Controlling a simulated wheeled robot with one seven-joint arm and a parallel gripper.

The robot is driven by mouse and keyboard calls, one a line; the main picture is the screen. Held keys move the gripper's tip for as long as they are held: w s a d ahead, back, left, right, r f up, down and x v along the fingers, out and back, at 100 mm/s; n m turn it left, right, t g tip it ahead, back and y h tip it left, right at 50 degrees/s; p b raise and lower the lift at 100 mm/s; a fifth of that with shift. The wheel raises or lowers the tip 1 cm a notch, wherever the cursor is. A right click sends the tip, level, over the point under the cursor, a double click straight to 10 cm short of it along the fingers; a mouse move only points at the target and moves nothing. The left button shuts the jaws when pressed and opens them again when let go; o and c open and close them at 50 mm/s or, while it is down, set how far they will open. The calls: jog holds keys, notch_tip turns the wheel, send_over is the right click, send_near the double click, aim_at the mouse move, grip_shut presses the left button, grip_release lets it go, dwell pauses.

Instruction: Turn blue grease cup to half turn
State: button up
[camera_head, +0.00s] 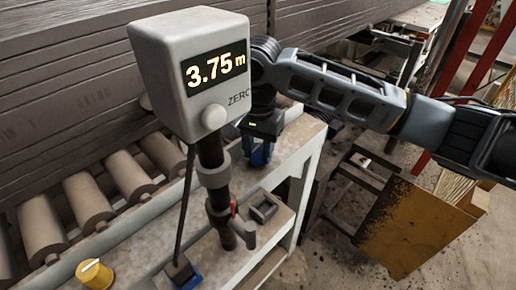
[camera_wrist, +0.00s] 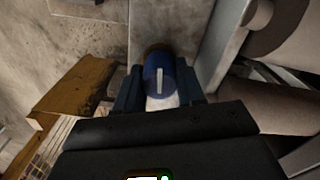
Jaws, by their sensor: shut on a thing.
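The blue grease cup (camera_wrist: 152,76) shows in the wrist view as a round blue cap with a white line on its top. The line runs straight up and down in that picture. My gripper (camera_wrist: 159,84) is shut on the cup, with one dark finger on its left side and one on its right. In the head view my gripper (camera_head: 259,153) points down at the shelf behind the display post. The fingers and wrist mostly hide the cup there.
A grey display box (camera_head: 190,65) reading 3.75 m stands on a dark post (camera_head: 212,160) left of my gripper. A yellow cup (camera_head: 95,273) with a white mark is at lower left. Rollers (camera_head: 88,200) line the left. A small square frame (camera_head: 264,207) lies on the ledge.

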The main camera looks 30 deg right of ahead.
aim_at(259, 146)
jog(key=shift+w+r+m, duration=0.1)
jog(key=shift+r+m, duration=0.1)
jog(key=shift+m, duration=0.5)
jog(key=o, duration=0.7)
jog(key=shift+f, duration=0.1)
jog(key=shift+o, duration=0.2)
notch_tip(259, 146, up, 8)
jog(key=shift+f, duration=0.1)
jog(key=shift+d, duration=0.1)
